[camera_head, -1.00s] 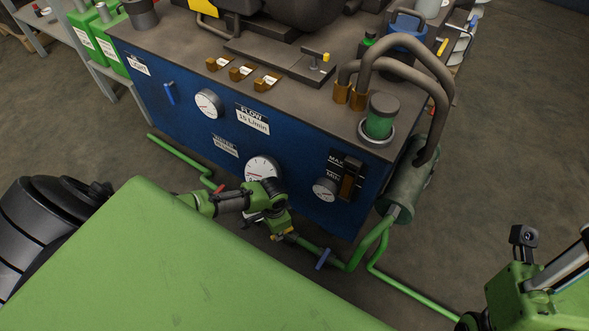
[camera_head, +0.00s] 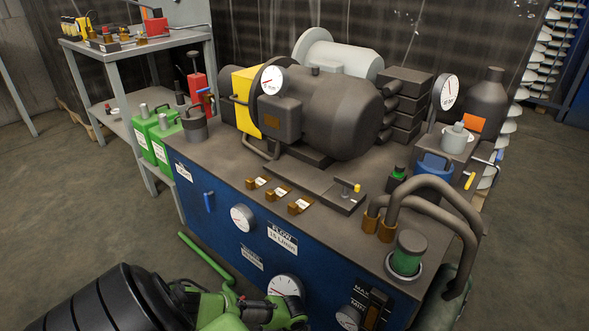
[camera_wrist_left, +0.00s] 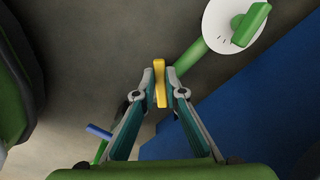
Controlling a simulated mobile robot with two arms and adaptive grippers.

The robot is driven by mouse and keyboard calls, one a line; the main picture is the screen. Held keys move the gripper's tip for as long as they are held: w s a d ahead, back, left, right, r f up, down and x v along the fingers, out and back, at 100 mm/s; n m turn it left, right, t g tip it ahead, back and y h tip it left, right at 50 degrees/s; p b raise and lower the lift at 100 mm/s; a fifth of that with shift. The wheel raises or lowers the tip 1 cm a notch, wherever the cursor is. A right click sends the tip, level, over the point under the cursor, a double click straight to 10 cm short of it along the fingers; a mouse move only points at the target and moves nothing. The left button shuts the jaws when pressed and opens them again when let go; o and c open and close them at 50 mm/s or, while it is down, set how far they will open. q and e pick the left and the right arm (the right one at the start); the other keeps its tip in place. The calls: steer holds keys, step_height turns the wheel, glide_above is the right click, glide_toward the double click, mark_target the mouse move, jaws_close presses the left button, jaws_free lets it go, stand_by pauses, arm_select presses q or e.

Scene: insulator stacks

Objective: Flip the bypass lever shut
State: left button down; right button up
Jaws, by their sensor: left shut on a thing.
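In the left wrist view my left gripper (camera_wrist_left: 160,92) is shut on a yellow lever (camera_wrist_left: 160,80), one finger on each side of it. The lever points roughly along the fingers. A green pipe (camera_wrist_left: 191,57) runs diagonally over the floor behind the fingers, and the fingers hide part of it. I cannot read a label that names the bypass. In the head view only my left arm's green wrist part (camera_head: 255,312) shows at the bottom edge; its fingertips are out of frame. My right gripper is not in view.
A blue lever (camera_wrist_left: 99,131) sits on the pipe at lower left, and a white disc with a green block (camera_wrist_left: 238,22) is at upper right. The blue cabinet (camera_head: 213,225) stands close beside my left arm, with gauges and a motor (camera_head: 335,110) on it.

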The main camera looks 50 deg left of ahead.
arm_select(q)
steer(key=c, duration=2.1)
jaws_free()
steer(key=shift+r, duration=0.1)
step_height(320, 180, up, 12)
steer(key=shift+f, duration=0.1)
